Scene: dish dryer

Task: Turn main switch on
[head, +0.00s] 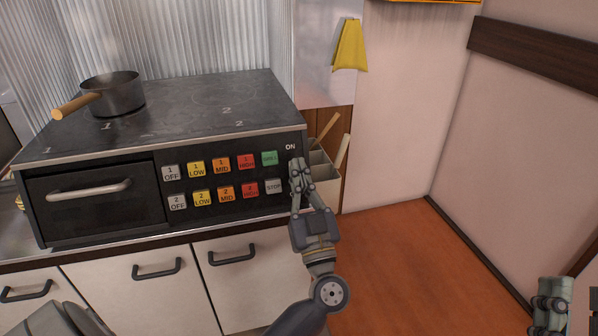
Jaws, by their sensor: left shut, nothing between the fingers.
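The black stove unit (95,165) carries a control panel with two rows of coloured buttons. A white "ON" label (290,147) is at the panel's upper right end. My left gripper (297,163) is shut and empty, its fingertips just below that label at the panel's right edge. The fingers cover the panel there, so the main switch itself is hidden. Whether the fingertips touch the panel, I cannot tell. My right gripper (549,308) shows in the lower right corner, far from the panel, and its finger state is unclear.
A saucepan (114,95) with a wooden handle stands on the stove top. A utensil holder (326,181) stands right of the stove, close behind my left gripper. A yellow cloth (350,46) hangs on the wall. White drawers (185,266) are below. Orange floor (410,260) is clear on the right.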

